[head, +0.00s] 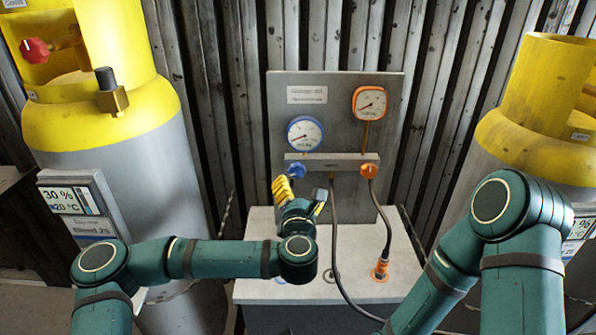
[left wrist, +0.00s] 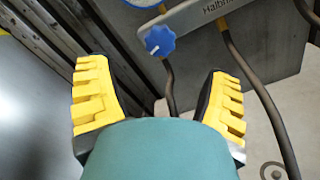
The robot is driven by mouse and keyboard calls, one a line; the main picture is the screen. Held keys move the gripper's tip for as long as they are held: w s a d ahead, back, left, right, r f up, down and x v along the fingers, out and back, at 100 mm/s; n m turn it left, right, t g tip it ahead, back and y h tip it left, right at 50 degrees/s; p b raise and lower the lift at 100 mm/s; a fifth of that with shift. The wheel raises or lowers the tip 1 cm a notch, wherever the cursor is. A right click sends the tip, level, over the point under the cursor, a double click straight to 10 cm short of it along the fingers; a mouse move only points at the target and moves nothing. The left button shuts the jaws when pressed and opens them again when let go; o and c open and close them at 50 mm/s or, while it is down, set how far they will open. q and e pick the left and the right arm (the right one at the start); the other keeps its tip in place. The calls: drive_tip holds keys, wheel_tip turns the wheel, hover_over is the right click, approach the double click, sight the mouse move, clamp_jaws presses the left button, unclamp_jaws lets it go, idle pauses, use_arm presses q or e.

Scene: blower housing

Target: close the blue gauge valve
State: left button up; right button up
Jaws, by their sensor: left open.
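The blue gauge valve (head: 297,171) is a small blue knob at the left end of the grey manifold bar, below the blue-rimmed gauge (head: 305,133). In the left wrist view the blue knob (left wrist: 160,41) has a white mark and lies beyond the fingers, between them in the picture. My left gripper (head: 300,190) is just below the knob in the head view. In the left wrist view my left gripper (left wrist: 160,105) has its yellow-padded fingers spread wide with nothing between them. My right arm enters at the right; its gripper is out of view.
An orange gauge (head: 370,102) and orange valve (head: 369,171) are on the panel's right side. Dark hoses (head: 334,240) hang from the manifold. A white-topped cabinet (head: 262,222) stands below. Yellow-topped cylinders stand left (head: 110,150) and right (head: 540,90).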

sight(298, 172)
use_arm(q)
drive_tip(key=w+b, duration=0.1)
drive_tip(key=w, duration=0.9)
drive_tip(key=c, duration=1.2)
